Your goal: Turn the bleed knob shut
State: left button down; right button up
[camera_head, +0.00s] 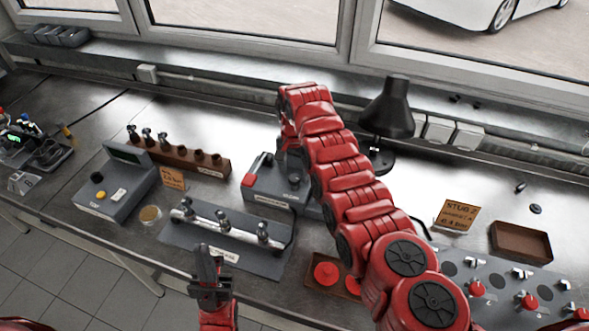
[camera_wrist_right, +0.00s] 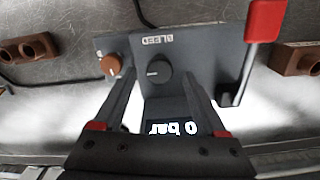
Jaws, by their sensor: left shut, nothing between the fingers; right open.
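The grey tester box (camera_head: 262,195) stands on the bench in the head view, partly hidden behind my right arm. In the right wrist view its face (camera_wrist_right: 200,50) shows upside down, with the BLEED label (camera_wrist_right: 160,39) beside a black knob (camera_wrist_right: 158,70). My right gripper (camera_wrist_right: 157,88) is open, its fingers reaching toward the box on either side of the black knob; contact cannot be told. The display (camera_wrist_right: 188,128) reads 0 bar. An orange knob (camera_wrist_right: 111,65) is left of the black one. My left gripper (camera_head: 207,262) is shut and empty near the bench's front edge.
A red-handled lever (camera_wrist_right: 264,22) sticks up at the box's right side in the wrist view. The rail fixture (camera_head: 232,228), brown socket block (camera_head: 190,158), black lamp (camera_head: 388,110) and tray with red discs (camera_head: 327,274) stand around the box.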

jog(key=shift+f, duration=0.7)
grip_shut()
